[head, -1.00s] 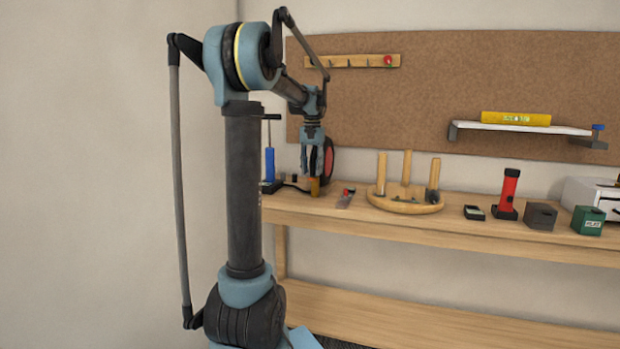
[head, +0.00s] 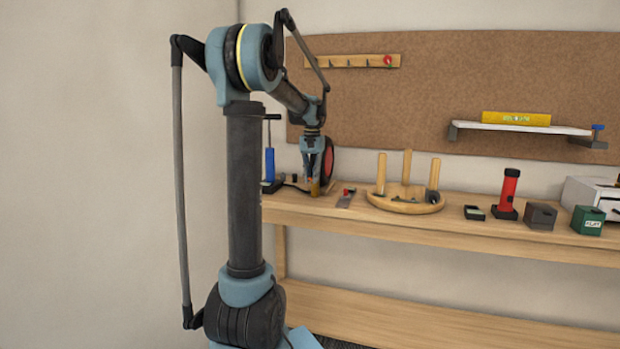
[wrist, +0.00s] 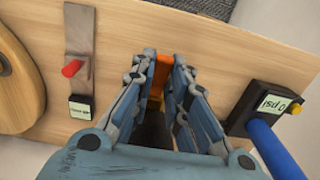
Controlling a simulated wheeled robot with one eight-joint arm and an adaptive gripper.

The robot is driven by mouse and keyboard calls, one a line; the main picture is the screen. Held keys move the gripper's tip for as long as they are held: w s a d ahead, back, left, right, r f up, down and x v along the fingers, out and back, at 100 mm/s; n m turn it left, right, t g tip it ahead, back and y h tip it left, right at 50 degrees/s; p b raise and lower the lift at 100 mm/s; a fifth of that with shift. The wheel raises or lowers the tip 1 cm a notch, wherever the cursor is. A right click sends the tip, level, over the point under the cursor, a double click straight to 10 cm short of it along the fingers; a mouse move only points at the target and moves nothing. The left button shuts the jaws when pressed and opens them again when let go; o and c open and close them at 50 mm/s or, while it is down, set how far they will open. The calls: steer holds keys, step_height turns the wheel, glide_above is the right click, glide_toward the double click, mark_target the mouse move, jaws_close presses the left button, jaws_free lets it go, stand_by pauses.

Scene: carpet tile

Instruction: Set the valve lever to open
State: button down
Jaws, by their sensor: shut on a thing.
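My gripper (head: 316,183) is down at the left end of the bench, and its fingers also show in the wrist view (wrist: 158,68). The fingers are closed in on both sides of an orange piece (wrist: 160,76), which I take for the valve lever's handle. A dark part shows below it between the fingers in the wrist view. The fingers hide much of the valve, so I cannot read the lever's angle. In the head view only a little of the orange piece shows at the fingertips.
A blue pump (head: 269,165) with a "0 psi" label stands left of my gripper. A red-and-black wheel (head: 328,163) is close behind it. A metal plate with a red knob (head: 346,197) lies to the right, then a round wooden peg stand (head: 405,204). The bench's front edge (head: 450,232) is near.

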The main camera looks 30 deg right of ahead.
steer(key=shift+w, duration=0.1)
steer(key=shift+w+d+r+g+y, duration=0.1)
steer(key=shift+d+r+g+y, duration=0.1)
steer(key=shift+g+y, duration=0.25)
steer(key=c, duration=1.6)
jaws_free()
steer(key=shift+o, duration=0.2)
step_height(320, 180, up, 12)
steer(key=w+d, duration=0.1)
